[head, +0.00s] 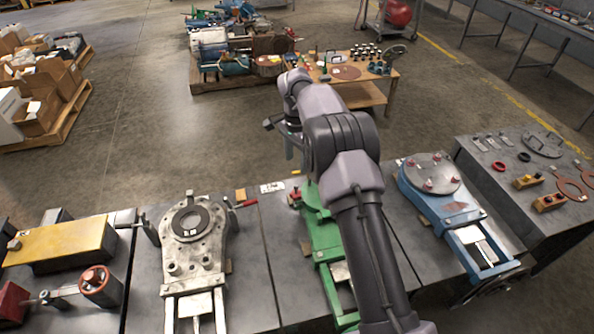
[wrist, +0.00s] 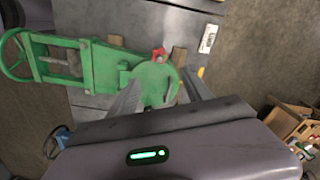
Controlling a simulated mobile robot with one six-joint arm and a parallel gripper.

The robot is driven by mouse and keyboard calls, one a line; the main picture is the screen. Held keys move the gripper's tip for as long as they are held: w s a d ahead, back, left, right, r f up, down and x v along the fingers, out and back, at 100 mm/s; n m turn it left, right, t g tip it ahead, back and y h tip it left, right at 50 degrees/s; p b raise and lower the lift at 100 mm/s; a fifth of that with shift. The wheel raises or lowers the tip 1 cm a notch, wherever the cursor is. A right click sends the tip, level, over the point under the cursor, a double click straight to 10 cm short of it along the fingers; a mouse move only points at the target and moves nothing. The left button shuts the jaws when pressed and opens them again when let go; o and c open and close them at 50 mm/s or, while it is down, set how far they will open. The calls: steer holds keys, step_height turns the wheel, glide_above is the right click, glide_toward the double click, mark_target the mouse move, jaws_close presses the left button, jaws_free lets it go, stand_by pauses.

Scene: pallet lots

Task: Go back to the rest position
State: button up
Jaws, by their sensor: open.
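My arm reaches away from the camera over the table in the head view. My gripper (head: 284,138) is beyond the far edge of the table, partly hidden by my arm links. In the wrist view my gripper (wrist: 165,95) shows two grey fingers spread apart with nothing between them. Behind the fingers in that view is the round end of a green valve (wrist: 150,80) with a small red part on it. The green valve (head: 326,238) lies on the table in the head view, partly covered by my arm.
A grey valve (head: 196,240) stands left of my arm and a blue valve (head: 443,205) right of it. A yellow block (head: 62,245) is at far left. A side table (head: 470,150) with small parts stands at right. A wooden bench (head: 362,95) and loaded pallets are beyond open floor.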

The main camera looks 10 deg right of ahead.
steer(key=shift+r+p, duration=0.3)
steer(key=shift+r, duration=1.25)
steer(key=s+a+r+n+t+y, duration=0.1)
steer(key=s+r+n, duration=0.1)
steer(key=s+r, duration=0.75)
steer(key=s+a+r+n+t, duration=0.15)
steer(key=s+r, duration=0.45)
steer(key=r, duration=0.6)
steer(key=s+a+f+n+t, duration=0.1)
steer(key=s+n, duration=0.1)
steer(key=s, duration=1)
steer(key=s+a+f+n+t+y, duration=0.1)
steer(key=s+n+t, duration=0.1)
steer(key=s, duration=1.1)
steer(key=shift+n, duration=0.45)
